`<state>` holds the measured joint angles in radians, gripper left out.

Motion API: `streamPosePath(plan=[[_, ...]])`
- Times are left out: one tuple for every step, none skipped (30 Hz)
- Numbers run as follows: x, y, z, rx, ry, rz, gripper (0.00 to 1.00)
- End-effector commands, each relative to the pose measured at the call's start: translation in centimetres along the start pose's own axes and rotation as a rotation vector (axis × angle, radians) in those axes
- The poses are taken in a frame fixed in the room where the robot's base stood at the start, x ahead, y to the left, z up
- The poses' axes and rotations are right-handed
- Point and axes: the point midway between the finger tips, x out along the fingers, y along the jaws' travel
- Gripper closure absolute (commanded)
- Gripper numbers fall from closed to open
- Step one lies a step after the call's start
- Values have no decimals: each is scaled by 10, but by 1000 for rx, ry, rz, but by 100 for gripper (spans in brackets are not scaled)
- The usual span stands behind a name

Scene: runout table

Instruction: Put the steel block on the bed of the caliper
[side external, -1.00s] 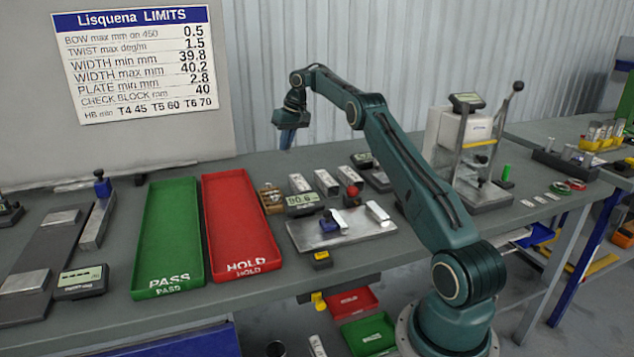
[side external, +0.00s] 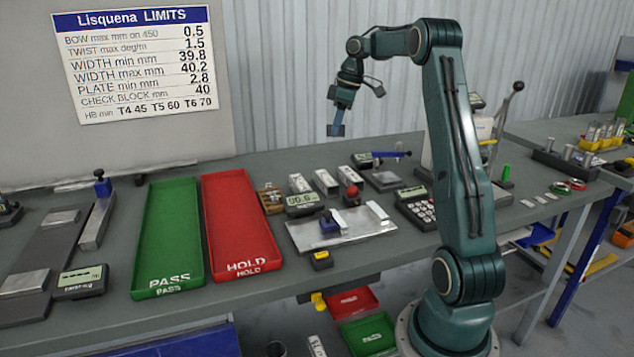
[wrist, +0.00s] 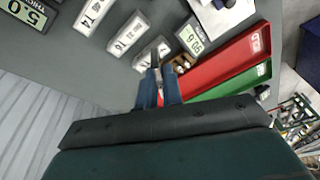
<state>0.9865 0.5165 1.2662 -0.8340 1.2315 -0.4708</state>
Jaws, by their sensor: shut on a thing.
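My gripper (side external: 337,131) is raised above the back of the bench, pointing down. In the wrist view its blue fingers (wrist: 159,88) are shut on a small, narrow dark grey piece (wrist: 155,62), which looks like the steel block; it is mostly hidden between the fingers.
The red HOLD tray (side external: 237,228) and green PASS tray (side external: 168,240) lie left of the caliper. A small wooden box (side external: 270,198) stands beside the display. Labelled metal blocks (side external: 325,180) stand behind.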

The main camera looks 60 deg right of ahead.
Motion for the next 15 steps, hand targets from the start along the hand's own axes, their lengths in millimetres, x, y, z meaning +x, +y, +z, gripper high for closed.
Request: streamPosePath(plan=[[-6,-9,7,-34,-1,-3,100],[-8,-14,11,-57,-3,-7,100],[-11,-21,17,-88,-4,-11,100],[-13,-26,21,-111,-5,-14,100],[-16,-31,25,-135,-6,-17,100],[-18,-38,30,-166,-7,-22,100],[-20,-44,34,-188,-8,-25,100],[-21,-50,38,-211,-9,-28,100],[-23,-57,43,-241,-10,-33,100],[-25,-63,46,-265,-11,-35,100],[-26,-68,50,-287,-12,-39,100],[-27,-75,54,-316,-12,-43,100],[-28,-80,57,-336,-13,-46,100],[-29,-85,60,-355,-13,-48,100],[-30,-91,63,-378,-14,-52,100]])
